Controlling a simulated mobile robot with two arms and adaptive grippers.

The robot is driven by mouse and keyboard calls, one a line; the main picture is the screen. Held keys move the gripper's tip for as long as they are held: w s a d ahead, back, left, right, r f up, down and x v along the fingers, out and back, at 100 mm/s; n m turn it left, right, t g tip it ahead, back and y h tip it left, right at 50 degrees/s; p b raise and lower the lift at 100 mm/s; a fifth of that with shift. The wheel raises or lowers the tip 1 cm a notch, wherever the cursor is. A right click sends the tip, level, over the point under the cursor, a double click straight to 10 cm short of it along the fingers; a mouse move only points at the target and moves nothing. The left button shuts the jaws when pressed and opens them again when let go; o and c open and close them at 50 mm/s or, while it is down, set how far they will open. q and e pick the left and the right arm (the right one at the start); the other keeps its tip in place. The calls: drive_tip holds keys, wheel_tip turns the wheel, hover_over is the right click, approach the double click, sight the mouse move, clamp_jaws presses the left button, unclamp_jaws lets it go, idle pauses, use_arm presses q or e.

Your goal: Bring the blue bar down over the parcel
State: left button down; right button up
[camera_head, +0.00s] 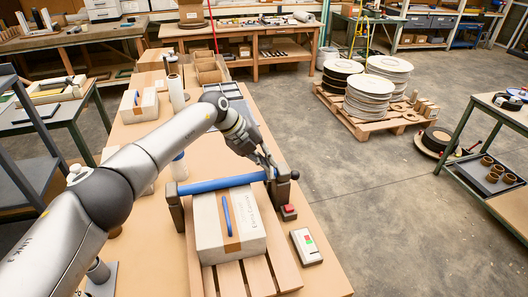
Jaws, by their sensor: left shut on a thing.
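The blue bar (222,183) lies across the far end of the parcel, between a dark post on the left and a dark bracket on the right. I cannot tell whether it touches the parcel. The parcel (205,222) is a pale box with brown tape and printed lettering, resting on a slatted wooden base (258,275). A small blue pen-like thing lies on its top. My left gripper (268,168) is shut at the bar's right end; its fingertips partly hide the grip. My right gripper is not in view.
A red button (289,209) on a dark block and a pale control box (306,245) stand right of the parcel. White bottles and rolls stand behind my left arm. A grey tray (232,100) lies farther back on the bench. The floor to the right is clear near the bench.

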use_arm(q)
drive_tip(key=shift+d+r, duration=0.1)
drive_tip(key=shift+d, duration=0.5)
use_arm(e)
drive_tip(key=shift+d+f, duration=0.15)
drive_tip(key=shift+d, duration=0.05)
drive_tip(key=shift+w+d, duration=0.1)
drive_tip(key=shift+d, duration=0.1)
use_arm(q)
drive_tip(key=c, duration=1.6)
unclamp_jaws()
drive_tip(key=shift+d+f, duration=0.15)
drive_tip(key=shift+f, duration=0.1)
drive_tip(key=shift+o, duration=0.2)
drive_tip(key=shift+s+d+f, duration=0.1)
drive_tip(key=shift+f, duration=0.05)
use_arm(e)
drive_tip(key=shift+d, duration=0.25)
use_arm(q)
drive_tip(key=shift+f, duration=0.2)
drive_tip(key=shift+a, duration=0.25)
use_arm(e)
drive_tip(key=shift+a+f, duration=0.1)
use_arm(q)
drive_tip(key=shift+w+a+r, duration=0.25)
drive_tip(key=shift+a+r, duration=0.05)
drive_tip(key=shift+r, duration=0.35)
drive_tip(key=v, duration=1.1)
drive_tip(key=shift+r, duration=0.3)
